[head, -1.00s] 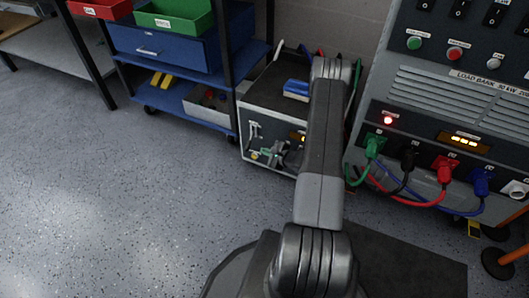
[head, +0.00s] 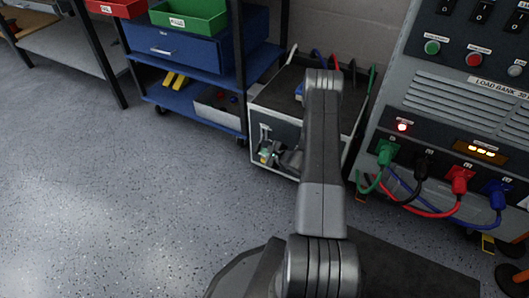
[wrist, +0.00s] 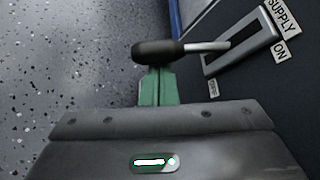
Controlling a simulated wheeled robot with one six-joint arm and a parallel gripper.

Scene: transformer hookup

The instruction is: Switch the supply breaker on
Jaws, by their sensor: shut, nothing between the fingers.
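The supply breaker lever has a black knob (wrist: 158,51) on a metal shaft. It sticks out of a light-framed slot plate (wrist: 243,42) on the dark box front in the wrist view. A SUPPLY label and an ON label sit at the plate's right end, and a small label, hard to read, at its lower left. My gripper (wrist: 158,76) has its green fingers shut and empty, just below the knob in the picture; I cannot tell if they touch. In the head view my gripper (head: 268,156) is at the front of the box (head: 285,172), by the breaker (head: 264,133).
The load bank (head: 460,90) stands right, with a lit red lamp and green, black, red and blue plugs with cables. A blue shelf cart (head: 190,110) with a green bin (head: 190,14) stands left of the box. The speckled floor (head: 120,200) at left is clear.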

